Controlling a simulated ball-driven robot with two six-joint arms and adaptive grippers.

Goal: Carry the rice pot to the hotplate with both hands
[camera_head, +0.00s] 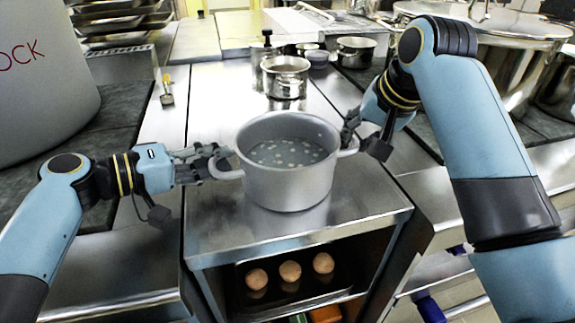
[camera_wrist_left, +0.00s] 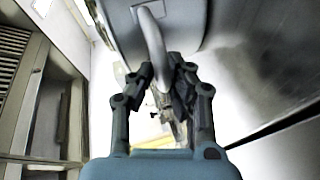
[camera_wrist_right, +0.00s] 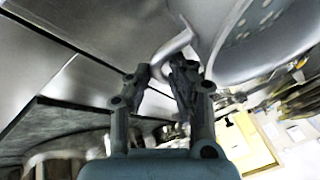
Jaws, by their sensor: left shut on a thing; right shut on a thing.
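The rice pot (camera_head: 270,187) is a grey metal pot with a loop handle on each side. It is upright above the steel cabinet top, with pale grains in liquid inside. I cannot tell whether its base touches the top. My left gripper (camera_head: 221,163) is shut on its left handle, which shows between the fingers in the left wrist view (camera_wrist_left: 151,38). My right gripper (camera_head: 350,132) is shut on the right handle, seen in the right wrist view (camera_wrist_right: 174,46). Dark slabs lie at left (camera_head: 118,113) and right; I cannot tell which is the hotplate.
A big grey stockpot (camera_head: 45,95) stands at left. A small steel pot (camera_head: 286,78) and a dark-capped bottle (camera_head: 266,48) stand behind the rice pot. Steel pots (camera_head: 355,52) crowd the right. An open shelf below holds round brown items (camera_head: 290,270). A ladle (camera_head: 167,95) lies left.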

